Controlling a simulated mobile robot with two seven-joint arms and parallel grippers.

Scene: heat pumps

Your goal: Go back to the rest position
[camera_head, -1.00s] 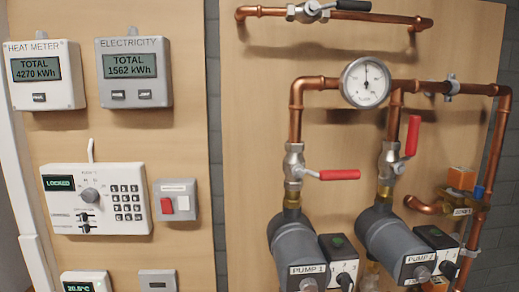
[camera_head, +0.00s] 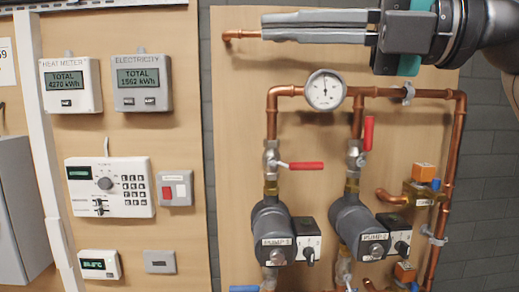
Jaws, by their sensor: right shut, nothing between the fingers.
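My right gripper (camera_head: 266,27) reaches in from the upper right of the head view. Its long grey fingers point left and lie together, shut with nothing between them. It is in front of the top copper pipe (camera_head: 243,34) and hides most of it. My left gripper is not in view.
Pump 1 (camera_head: 272,226) and pump 2 (camera_head: 357,222) hang below red-handled valves, with a gauge (camera_head: 325,89) above. A control panel (camera_head: 110,188), heat meter (camera_head: 70,85), electricity meter (camera_head: 142,83) and red-and-white switch box (camera_head: 175,188) are on the left board. Grey wall shows at right.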

